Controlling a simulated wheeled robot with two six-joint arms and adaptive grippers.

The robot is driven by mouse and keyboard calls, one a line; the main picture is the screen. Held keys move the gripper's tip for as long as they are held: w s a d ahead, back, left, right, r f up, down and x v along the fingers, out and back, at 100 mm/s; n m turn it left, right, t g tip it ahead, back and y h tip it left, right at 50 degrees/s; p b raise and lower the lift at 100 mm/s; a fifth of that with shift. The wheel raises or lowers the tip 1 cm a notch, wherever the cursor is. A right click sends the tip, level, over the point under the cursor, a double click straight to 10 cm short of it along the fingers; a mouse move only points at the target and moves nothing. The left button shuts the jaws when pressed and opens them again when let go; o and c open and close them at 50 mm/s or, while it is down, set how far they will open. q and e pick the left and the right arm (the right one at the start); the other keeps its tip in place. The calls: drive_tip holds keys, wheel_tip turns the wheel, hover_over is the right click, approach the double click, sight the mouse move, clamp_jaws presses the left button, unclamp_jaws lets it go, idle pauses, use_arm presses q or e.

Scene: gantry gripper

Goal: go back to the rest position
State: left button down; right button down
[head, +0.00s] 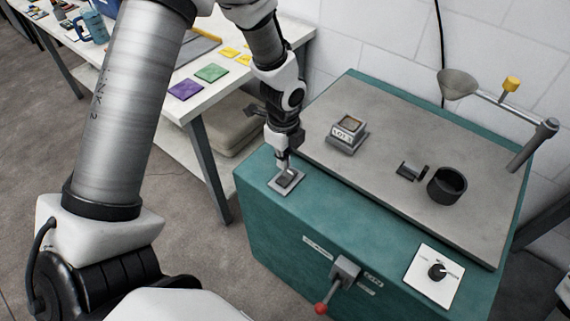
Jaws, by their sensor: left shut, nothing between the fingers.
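My left arm comes in from the left and reaches across to the teal cabinet (282,236). My left gripper (285,170) points down at the cabinet's left front corner, with its fingers shut. Its tips are at or just above a small dark square button on a light plate (288,184); I cannot tell whether they touch. Nothing shows between the fingers. My right gripper is not in the picture.
On the cabinet's grey top (380,170) are a labelled block (346,134), a small dark bracket (411,170), a black cup (446,186) and a funnel on an arm (459,84). A red-knobbed lever (337,283) and dial (437,270) are in front. A white table (235,85) stands behind left.

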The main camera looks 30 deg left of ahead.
use_arm(q)
drive_tip(key=shift+r+p, duration=0.4)
drive_tip(key=shift+r, duration=0.3)
drive_tip(key=shift+f, duration=0.1)
drive_tip(key=shift+s+f, duration=0.1)
drive_tip(key=shift+f, duration=0.05)
drive_tip(key=s+d+f+n+g, duration=0.2)
drive_tip(key=s+f+n, duration=0.4)
drive_tip(key=s+f, duration=0.5)
drive_tip(key=s+d+f+n+g, duration=0.1)
drive_tip(key=s+d+f+n, duration=0.35)
drive_tip(key=s, duration=0.95)
drive_tip(key=w+n+t, duration=0.1)
drive_tip(key=n, duration=0.2)
drive_tip(key=w+a+f+n+t, duration=0.1)
drive_tip(key=n, duration=0.1)
drive_tip(key=w+a+f+n+t, duration=0.1)
drive_tip(key=w+n, duration=0.1)
drive_tip(key=n, duration=0.1)
drive_tip(key=shift+w+a+f+n, duration=0.1)
drive_tip(key=shift+a+f+n, duration=0.05)
drive_tip(key=shift+a+n, duration=0.15)
